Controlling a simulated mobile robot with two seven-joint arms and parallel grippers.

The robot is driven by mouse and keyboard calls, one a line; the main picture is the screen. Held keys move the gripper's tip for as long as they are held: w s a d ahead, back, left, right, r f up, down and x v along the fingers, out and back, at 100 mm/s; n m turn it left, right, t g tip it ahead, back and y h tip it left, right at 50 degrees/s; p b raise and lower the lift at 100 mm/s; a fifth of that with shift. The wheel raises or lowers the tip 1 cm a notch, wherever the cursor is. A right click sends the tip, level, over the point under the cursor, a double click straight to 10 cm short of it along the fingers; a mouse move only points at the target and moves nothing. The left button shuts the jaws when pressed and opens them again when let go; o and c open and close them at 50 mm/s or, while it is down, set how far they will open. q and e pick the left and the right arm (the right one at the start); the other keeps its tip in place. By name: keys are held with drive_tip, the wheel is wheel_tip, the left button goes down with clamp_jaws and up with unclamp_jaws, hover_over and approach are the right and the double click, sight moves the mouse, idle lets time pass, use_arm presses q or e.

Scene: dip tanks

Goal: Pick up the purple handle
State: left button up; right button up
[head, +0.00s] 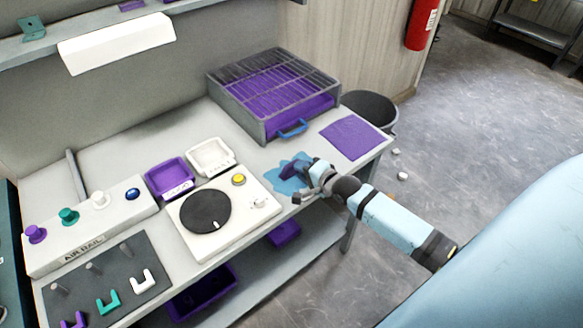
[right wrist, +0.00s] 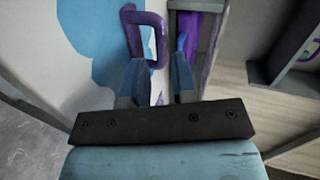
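The purple handle (head: 291,168) shows over a blue patch (head: 284,186) on the bench, right beside my right gripper (head: 306,181). In the right wrist view the purple handle (right wrist: 161,42) is a D-shaped loop just beyond the fingertips. My right gripper (right wrist: 160,75) is open, with a gap between its two blue fingers. One side of the loop lies in line with that gap; I cannot tell whether it is between the fingers. The near finger hides part of the loop. My left gripper is not in view.
A grey wire rack with a purple tray (head: 305,107) stands behind, with a purple mat (head: 351,137) to its right. A white unit with a black disc (head: 206,212) and two small trays lie left. A dark bin (head: 369,108) stands past the bench end.

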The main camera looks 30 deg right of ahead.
sight(292, 163)
drive_tip(key=p+x, duration=0.1)
drive_tip(key=x, duration=0.4)
drive_tip(key=shift+w, duration=0.2)
drive_tip(key=shift+s, duration=0.1)
clamp_jaws()
